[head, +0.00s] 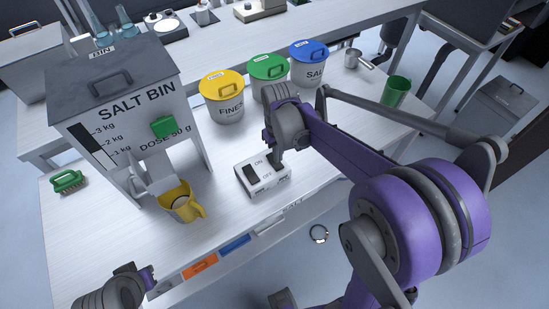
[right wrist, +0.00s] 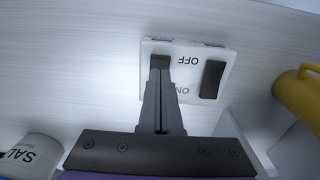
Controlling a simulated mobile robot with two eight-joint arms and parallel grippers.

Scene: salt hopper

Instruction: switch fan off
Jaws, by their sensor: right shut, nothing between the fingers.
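The white switch box (head: 262,187) stands on the bench, with ON and OFF printed on top. A black rocker (head: 250,172) shows on its left side. My right gripper (head: 276,163) is shut and empty, pointing down over the right side of the box. In the right wrist view the box (right wrist: 187,48) has its black rocker (right wrist: 213,79) to the right of the labels. My shut fingertips (right wrist: 160,64) are left of the labels, over the box and hiding what lies under them; contact is unclear. My left gripper (head: 134,272) is at the lower left, apart from the box.
A salt bin (head: 130,88) stands at the left, with a yellow jug (head: 176,206) by its outlet. Yellow (head: 222,97), green (head: 268,78) and blue-lidded (head: 309,63) tubs stand behind my right gripper. A green cup (head: 396,92) is at the right. A green brush (head: 69,181) lies at left.

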